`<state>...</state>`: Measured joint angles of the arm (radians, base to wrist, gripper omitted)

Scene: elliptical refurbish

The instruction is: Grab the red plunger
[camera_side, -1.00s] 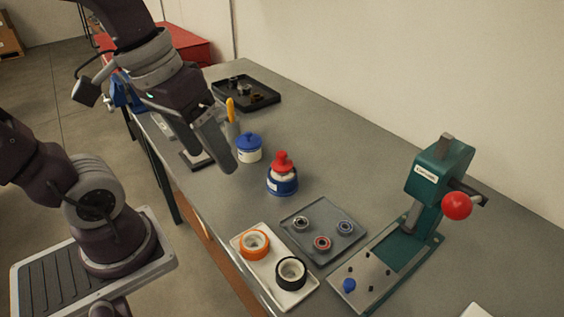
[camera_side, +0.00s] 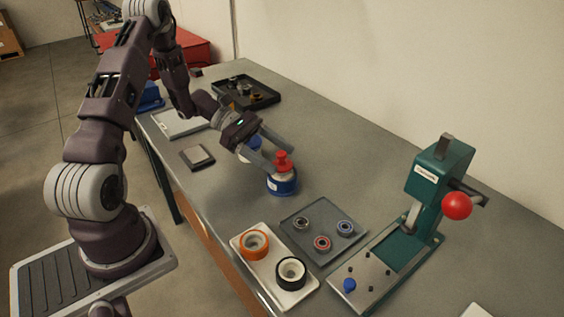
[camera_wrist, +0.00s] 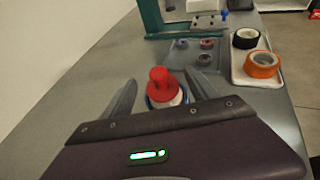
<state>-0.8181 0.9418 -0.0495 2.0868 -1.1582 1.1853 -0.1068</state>
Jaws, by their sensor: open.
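The red plunger (camera_side: 282,160) is the red knobbed top of a small blue-and-white container (camera_side: 282,184) standing upright on the bench. The plunger also shows in the wrist view (camera_wrist: 160,83), between my two fingers. My gripper (camera_side: 284,161) is open, its fingers tilted down toward the plunger, one on either side of it. In the wrist view my gripper (camera_wrist: 160,85) shows a gap between each finger and the plunger. I cannot tell whether either finger touches the container. The container's lower part is partly hidden by my gripper body in the wrist view.
A grey tray of bearings (camera_side: 304,247) and a white tray with orange and black wheels (camera_side: 262,279) lie in front. A green press (camera_side: 425,205) with a red ball stands right.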

